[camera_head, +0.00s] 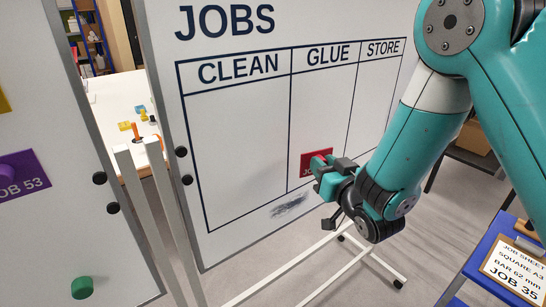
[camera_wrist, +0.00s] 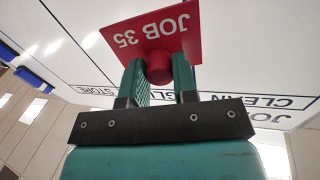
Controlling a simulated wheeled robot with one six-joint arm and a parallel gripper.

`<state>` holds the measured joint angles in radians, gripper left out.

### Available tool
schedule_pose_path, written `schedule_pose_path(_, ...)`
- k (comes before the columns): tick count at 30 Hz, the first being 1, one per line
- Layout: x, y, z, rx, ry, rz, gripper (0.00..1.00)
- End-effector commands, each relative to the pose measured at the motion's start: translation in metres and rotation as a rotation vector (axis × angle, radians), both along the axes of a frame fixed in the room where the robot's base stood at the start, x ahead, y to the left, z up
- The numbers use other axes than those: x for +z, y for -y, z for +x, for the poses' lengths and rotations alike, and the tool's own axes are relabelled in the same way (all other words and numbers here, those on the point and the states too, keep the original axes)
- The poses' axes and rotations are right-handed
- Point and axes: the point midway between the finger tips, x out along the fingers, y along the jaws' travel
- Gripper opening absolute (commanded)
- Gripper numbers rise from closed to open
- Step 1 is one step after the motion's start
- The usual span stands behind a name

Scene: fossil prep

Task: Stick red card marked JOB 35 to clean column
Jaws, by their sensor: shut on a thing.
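The white board (camera_head: 245,150) is headed JOBS and has columns CLEAN, GLUE and STORE. The clean column (camera_head: 238,150) is the left one and is empty. The red card marked JOB 35 (camera_head: 306,158) shows over the lower glue column, just right of the line beside clean. My gripper (camera_head: 323,166) partly covers it. In the wrist view, my gripper (camera_wrist: 160,78) is shut on the round red knob (camera_wrist: 160,68) of the card (camera_wrist: 150,30), whose lettering reads upside down there. I cannot tell whether the card touches the board.
A second white board (camera_head: 60,120) at left bears a purple card JOB 53 (camera_head: 22,180) and a green magnet (camera_head: 82,287). A grey smudge (camera_head: 289,205) marks the board below the columns. A blue table (camera_head: 478,268) with a job sheet (camera_head: 515,268) stands at lower right.

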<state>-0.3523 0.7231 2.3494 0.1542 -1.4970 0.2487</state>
Motion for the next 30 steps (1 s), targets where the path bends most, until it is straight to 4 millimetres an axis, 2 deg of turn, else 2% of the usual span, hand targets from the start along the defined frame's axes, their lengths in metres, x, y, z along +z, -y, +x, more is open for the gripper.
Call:
schedule_pose_path(1,0.015,-0.028,-0.011,0.062,0.005,0.002,0.04)
schedule_pose_path(3,0.027,-0.056,-0.025,0.125,0.004,0.002,0.04)
schedule_pose_path(6,0.042,-0.086,-0.044,0.193,0.004,0.002,0.04)
schedule_pose_path(9,0.051,-0.103,-0.056,0.235,0.003,0.003,0.04)
schedule_pose_path(13,0.055,-0.111,-0.063,0.256,0.002,0.005,0.04)
schedule_pose_path(24,0.054,-0.108,-0.065,0.253,0.002,0.006,0.04)
schedule_pose_path(30,0.061,-0.118,-0.048,0.252,-0.001,0.004,0.04)
